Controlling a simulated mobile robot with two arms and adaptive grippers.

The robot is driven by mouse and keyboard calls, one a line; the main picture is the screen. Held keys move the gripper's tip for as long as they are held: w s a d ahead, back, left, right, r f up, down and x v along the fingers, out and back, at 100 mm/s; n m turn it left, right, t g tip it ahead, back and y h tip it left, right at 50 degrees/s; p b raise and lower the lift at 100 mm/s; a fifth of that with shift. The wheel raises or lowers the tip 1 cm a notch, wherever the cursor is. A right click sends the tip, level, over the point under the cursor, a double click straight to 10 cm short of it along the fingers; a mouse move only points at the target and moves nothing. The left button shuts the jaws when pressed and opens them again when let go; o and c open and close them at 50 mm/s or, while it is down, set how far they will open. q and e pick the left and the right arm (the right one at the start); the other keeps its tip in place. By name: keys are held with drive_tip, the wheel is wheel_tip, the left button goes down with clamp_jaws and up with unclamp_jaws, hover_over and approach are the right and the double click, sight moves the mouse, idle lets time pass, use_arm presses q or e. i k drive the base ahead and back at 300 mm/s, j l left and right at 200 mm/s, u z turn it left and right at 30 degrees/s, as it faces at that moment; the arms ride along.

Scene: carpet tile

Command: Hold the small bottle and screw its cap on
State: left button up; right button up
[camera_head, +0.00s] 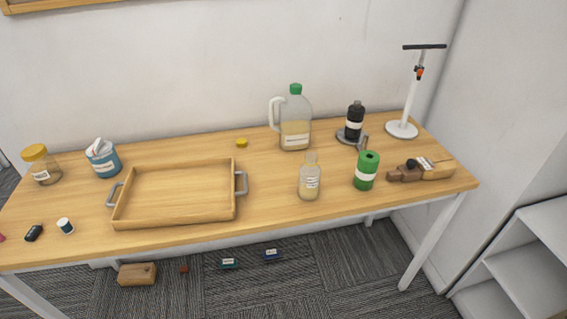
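A small clear bottle (310,182) with pale yellowish contents and a white label stands upright near the front edge, right of the middle of the table. Its narrow neck looks bare, with no coloured cap visible on it. A small yellow cap-like piece (242,143) lies near the back edge, behind the tray's right end. I cannot tell for sure that it belongs to the bottle. Neither of my grippers is in view.
A wooden tray (178,220) fills the table's (268,222) left middle. A green-capped jug (295,121) and a black bottle (355,119) stand behind the small bottle. A green canister (367,170) stands to its right. Bare tabletop lies between tray and bottle.

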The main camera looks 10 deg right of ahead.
sight(309, 172)
drive_tip(key=k+l+u, duration=0.25)
drive_tip(key=l, duration=0.25)
drive_tip(key=k+l+u, duration=0.3)
drive_tip(key=k+l, duration=0.05)
drive_tip(key=l, duration=0.1)
